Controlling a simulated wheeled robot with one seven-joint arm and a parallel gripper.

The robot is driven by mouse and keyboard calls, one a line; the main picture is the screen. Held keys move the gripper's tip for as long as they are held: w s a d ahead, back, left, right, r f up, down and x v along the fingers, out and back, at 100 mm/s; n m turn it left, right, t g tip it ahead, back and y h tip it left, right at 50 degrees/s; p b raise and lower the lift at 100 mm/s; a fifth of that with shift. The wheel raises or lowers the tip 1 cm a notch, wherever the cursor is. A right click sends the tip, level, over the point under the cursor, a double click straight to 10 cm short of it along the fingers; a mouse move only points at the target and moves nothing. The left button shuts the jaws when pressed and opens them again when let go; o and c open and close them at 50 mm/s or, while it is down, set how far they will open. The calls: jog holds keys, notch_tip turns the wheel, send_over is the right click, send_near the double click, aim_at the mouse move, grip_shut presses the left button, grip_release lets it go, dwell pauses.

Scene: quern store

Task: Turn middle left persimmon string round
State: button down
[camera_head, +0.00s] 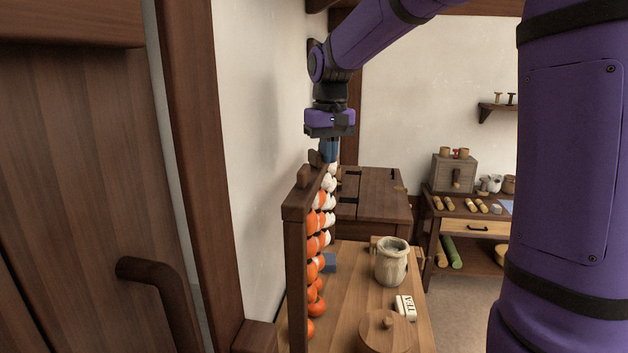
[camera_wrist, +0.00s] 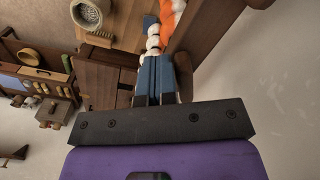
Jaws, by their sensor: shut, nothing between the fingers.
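A dark wooden rack (camera_head: 297,275) holds strings of orange and white persimmon balls, seen nearly end-on, so the strings overlap. The nearer ones show mostly orange (camera_head: 310,329), with white balls (camera_head: 331,184) higher up and farther back. I cannot tell which string is the middle left one. My gripper (camera_head: 329,160) points down at the rack's top, its blue fingers shut and empty. In the wrist view the shut fingers (camera_wrist: 153,62) lie close to white balls (camera_wrist: 153,42), with an orange ball (camera_wrist: 167,20) beyond. Whether they touch is unclear.
The rack stands on a wooden table (camera_head: 350,290) close to the white wall. A stone jar (camera_head: 391,262), a small white label block (camera_head: 405,307) and a round wooden lid (camera_head: 385,330) are to its right. A dark chest (camera_head: 375,190) stands behind.

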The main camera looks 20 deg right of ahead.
jog(key=shift+s+a, duration=0.15)
jog(key=shift+a, duration=0.15)
jog(key=shift+r, duration=0.15)
jog(key=shift+s+d+r, duration=0.1)
jog(key=shift+s+r, duration=0.05)
jog(key=shift+r, duration=1.3)
jog(key=shift+s+d+r, duration=0.1)
jog(key=shift+r, duration=1.35)
jog(key=s+a+f+t, duration=0.1)
jog(key=s+f+t, duration=0.1)
jog(key=s, duration=1.1)
jog(key=s+f+n+t, duration=0.1)
jog(key=s+f+t, duration=0.2)
jog(key=s, duration=1)
notch_tip(320, 180, down, 2)
jog(key=shift+s+a+f, duration=0.1)
jog(key=shift+s+a, duration=0.2)
jog(key=shift+a, duration=0.05)
